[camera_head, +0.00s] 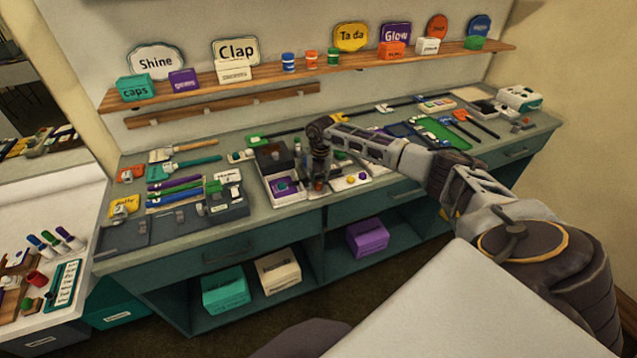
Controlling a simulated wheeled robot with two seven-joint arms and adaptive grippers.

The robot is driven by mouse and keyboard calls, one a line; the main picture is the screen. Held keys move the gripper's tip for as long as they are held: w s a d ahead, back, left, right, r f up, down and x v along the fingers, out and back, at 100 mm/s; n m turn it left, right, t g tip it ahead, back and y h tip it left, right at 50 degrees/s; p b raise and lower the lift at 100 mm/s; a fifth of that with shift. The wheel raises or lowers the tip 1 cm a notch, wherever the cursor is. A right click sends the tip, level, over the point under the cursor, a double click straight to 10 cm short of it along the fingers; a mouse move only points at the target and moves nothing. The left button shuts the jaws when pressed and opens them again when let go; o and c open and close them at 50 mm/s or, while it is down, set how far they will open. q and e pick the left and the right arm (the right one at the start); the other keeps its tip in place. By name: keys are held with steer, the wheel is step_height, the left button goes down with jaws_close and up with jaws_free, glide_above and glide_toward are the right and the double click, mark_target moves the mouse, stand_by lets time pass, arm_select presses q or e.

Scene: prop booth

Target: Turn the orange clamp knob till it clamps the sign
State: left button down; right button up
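My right arm reaches in from the right across the counter. My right gripper (318,178) points down at the middle of the counter, beside a dark box and a white tray. Its fingers are small and dark here, and I cannot tell whether they are open or shut or touch anything. I cannot make out the orange clamp knob for certain; the gripper may hide it. Several signs stand on the wall shelf, among them a white "Shine" sign (156,62), a white "Clap" sign (236,50), a yellow "Ta da" sign (351,37) and a purple "Glow" sign (396,33). My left gripper is out of view.
The dark box (274,155) and the white tray (288,194) with purple contents crowd the gripper's left. A tray with yellow and red discs (352,180) lies to its right. Brushes and grey bins fill the counter's left; a green mat (440,133) lies further right. Open cubbies are below.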

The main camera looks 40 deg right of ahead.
mark_target(320, 184)
steer(key=shift+o, duration=0.8)
step_height(320, 184, up, 12)
steer(key=shift+s+d, duration=0.15)
steer(key=shift+d, duration=0.05)
stand_by(0.6)
